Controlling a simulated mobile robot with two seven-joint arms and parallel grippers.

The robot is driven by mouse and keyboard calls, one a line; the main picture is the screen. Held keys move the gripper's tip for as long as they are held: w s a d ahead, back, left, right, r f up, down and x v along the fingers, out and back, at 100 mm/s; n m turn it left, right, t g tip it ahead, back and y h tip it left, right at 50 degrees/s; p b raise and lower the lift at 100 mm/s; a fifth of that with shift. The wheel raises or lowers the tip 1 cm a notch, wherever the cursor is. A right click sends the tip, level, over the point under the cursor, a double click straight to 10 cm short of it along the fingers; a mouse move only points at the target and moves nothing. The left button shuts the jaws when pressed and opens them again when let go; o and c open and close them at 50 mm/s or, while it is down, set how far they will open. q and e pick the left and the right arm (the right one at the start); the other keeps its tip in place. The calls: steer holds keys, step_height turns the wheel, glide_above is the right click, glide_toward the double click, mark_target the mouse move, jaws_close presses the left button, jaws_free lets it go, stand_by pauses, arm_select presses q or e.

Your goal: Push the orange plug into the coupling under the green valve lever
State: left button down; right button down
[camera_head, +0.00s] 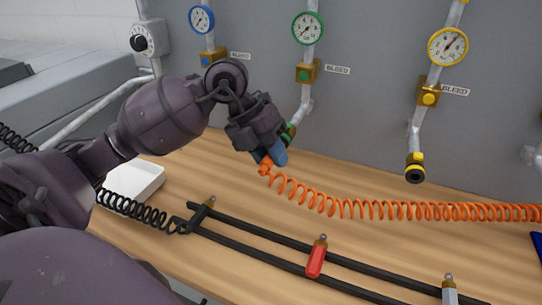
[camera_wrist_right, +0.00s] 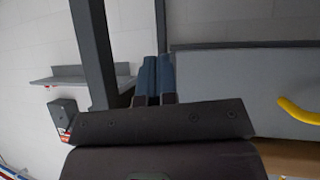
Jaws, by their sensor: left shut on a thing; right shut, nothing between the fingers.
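My left gripper (camera_head: 272,154), with blue fingertips, is shut on the orange plug (camera_head: 265,168). Only a little orange shows around the fingers, and an orange coiled hose runs from it to the right. The green coupling (camera_head: 290,131) sits at the lower end of the middle pipe, right behind the fingers and partly hidden by them. I cannot tell whether the plug touches it. Above it are a brass valve with a green part (camera_head: 303,75) and a green-rimmed gauge (camera_head: 307,28). My right gripper (camera_wrist_right: 152,80) is shut and empty in the right wrist view, away from the bench.
A yellow-ringed coupling (camera_head: 415,168) hangs at the right; a blue valve (camera_head: 208,58) is at the left. On the wooden bench (camera_head: 225,192) lie a black rail rack (camera_head: 280,240) with a red plug (camera_head: 317,257) and grey plug (camera_head: 449,288), and a white tray (camera_head: 140,180).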

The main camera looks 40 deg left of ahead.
arm_select(q)
steer(key=shift+w+a, duration=0.1)
steer(key=shift+w, duration=0.25)
stand_by(0.4)
steer(key=c, duration=0.9)
jaws_free()
steer(key=shift+o, duration=0.2)
steer(key=shift+r, duration=0.1)
steer(key=v, duration=1)
steer(key=shift+a+r+p, duration=0.25)
steer(key=shift+r+p, duration=0.05)
steer(key=shift+p, duration=0.15)
